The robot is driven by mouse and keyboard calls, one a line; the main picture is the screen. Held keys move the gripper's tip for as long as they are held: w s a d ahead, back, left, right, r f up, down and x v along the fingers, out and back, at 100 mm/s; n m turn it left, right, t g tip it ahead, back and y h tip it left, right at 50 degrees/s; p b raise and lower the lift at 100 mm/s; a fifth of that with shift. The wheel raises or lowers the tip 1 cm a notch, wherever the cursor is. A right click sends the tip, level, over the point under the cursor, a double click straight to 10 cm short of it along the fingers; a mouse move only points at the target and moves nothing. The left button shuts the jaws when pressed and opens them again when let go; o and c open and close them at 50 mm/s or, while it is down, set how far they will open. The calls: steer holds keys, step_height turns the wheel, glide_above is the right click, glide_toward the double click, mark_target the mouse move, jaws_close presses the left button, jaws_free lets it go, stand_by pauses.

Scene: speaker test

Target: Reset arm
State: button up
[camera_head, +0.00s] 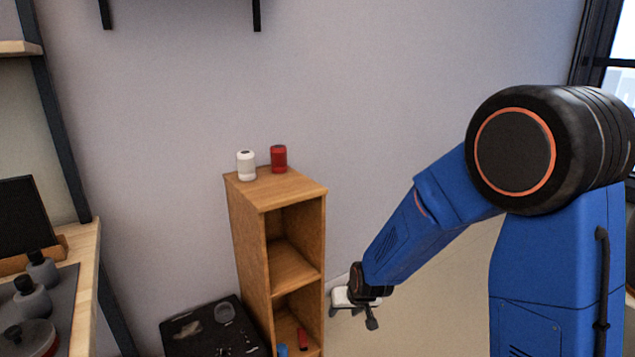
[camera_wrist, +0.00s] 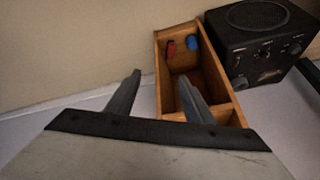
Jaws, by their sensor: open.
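My gripper (camera_head: 352,308) hangs at the end of my blue arm, low and just right of the wooden shelf unit (camera_head: 248,240) in the head view. In the wrist view my gripper (camera_wrist: 158,92) shows two grey fingers set well apart, with nothing between them. The shelf unit (camera_wrist: 162,75) lies beyond the fingers there, and the right finger hides part of it. A white cylinder (camera_head: 246,166) and a red cylinder (camera_head: 279,158) stand upright on the shelf top.
A black box with knobs (camera_head: 190,335) stands left of the shelf and also shows in the wrist view (camera_wrist: 258,58). A red object (camera_head: 303,339) and a blue object (camera_head: 282,350) sit in the lower compartment. A wooden desk (camera_head: 88,262) stands at far left. Floor right of the shelf is clear.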

steer(key=s+d+r, duration=0.6)
steer(key=r, duration=0.4)
steer(key=s+d+r, duration=0.4)
steer(key=s+d, duration=0.1)
steer(key=s, duration=0.4)
steer(key=s+d+r+m+h, duration=0.1)
steer(key=s+d+r, duration=0.4)
steer(key=s, duration=0.3)
steer(key=s+d+r+h, duration=0.1)
steer(key=s+d+r, duration=0.3)
steer(key=s, duration=0.5)
steer(key=shift+s+d+r+g, duration=0.15)
steer(key=shift+s+d+g, duration=0.15)
steer(key=shift+d, duration=0.15)
steer(key=shift+o, duration=0.6)
